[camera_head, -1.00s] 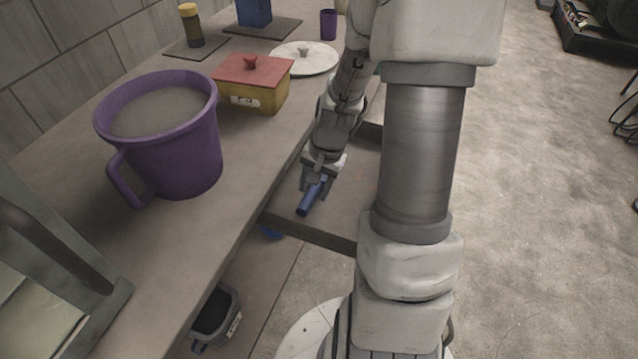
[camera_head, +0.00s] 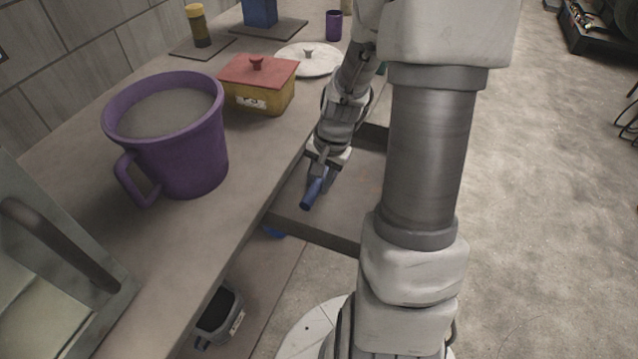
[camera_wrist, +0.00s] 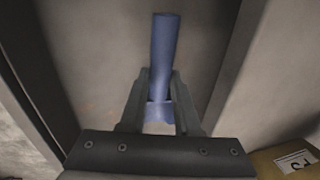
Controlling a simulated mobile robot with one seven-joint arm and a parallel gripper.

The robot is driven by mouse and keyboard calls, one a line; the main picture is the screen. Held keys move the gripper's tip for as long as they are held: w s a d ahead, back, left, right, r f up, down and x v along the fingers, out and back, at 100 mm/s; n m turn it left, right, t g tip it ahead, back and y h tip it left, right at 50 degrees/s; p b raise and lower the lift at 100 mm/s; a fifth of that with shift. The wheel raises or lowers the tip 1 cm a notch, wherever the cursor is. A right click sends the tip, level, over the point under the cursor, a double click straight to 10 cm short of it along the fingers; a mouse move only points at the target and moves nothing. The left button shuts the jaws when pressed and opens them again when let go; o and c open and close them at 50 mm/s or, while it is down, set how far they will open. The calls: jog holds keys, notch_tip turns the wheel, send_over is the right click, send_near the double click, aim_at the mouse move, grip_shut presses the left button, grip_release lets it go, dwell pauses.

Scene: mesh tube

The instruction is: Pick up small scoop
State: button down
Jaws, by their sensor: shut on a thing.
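The small scoop (camera_head: 313,192) is blue with a long round handle. It is in the open drawer-like tray (camera_head: 345,205) below the counter edge. My gripper (camera_head: 322,174) is shut on the scoop. In the wrist view the scoop (camera_wrist: 164,55) runs up between the fingers of my gripper (camera_wrist: 160,98), its handle pointing away from the wrist. I cannot tell whether the scoop touches the tray floor.
On the counter (camera_head: 235,215) stand a purple mug (camera_head: 185,155), a yellow box with a red lid (camera_head: 258,98), a white round lid (camera_head: 318,66) and a small purple cup (camera_head: 333,25). A dark bin (camera_head: 218,318) is below. The tray walls are close around my gripper.

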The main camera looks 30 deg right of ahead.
notch_tip(320, 180, up, 3)
jog(key=shift+f+p, duration=0.2)
jog(key=shift+p, duration=0.15)
jog(key=s+d+r+p, duration=0.1)
jog(key=s+d+r, duration=0.1)
jog(key=d, duration=0.3)
jog(key=s+d+r+p, duration=0.1)
jog(key=d+r, duration=0.3)
jog(key=d, duration=0.2)
jog(key=shift+s, duration=0.4)
